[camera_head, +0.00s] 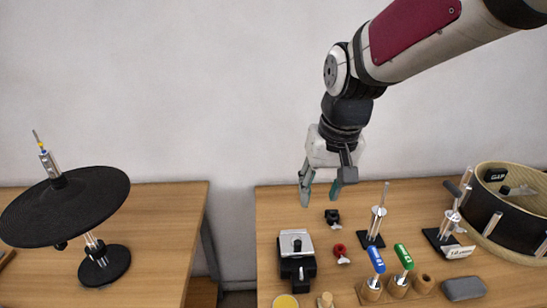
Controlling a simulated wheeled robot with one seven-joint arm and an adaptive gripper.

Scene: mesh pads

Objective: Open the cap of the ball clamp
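My gripper (320,194) hangs fingers down above the back left of the right table. Its two greenish fingertips are apart with nothing between them. A black clamp-like device with a silver top (297,243) stands near the table's left edge, below and slightly left of my gripper. It may be the ball clamp; I cannot tell for sure, nor whether its silver top is a closed cap. A small black part (332,217) lies below my gripper, and a red knobbed part (341,252) is in front of it.
The right table (275,215) also holds upright metal rods on black bases (372,240), blue-handled (377,260) and green-handled (404,256) tools in wooden holders, a grey block (464,288) and a round drum (510,222). A black disc on a stand (65,205) occupies the left table, across a gap.

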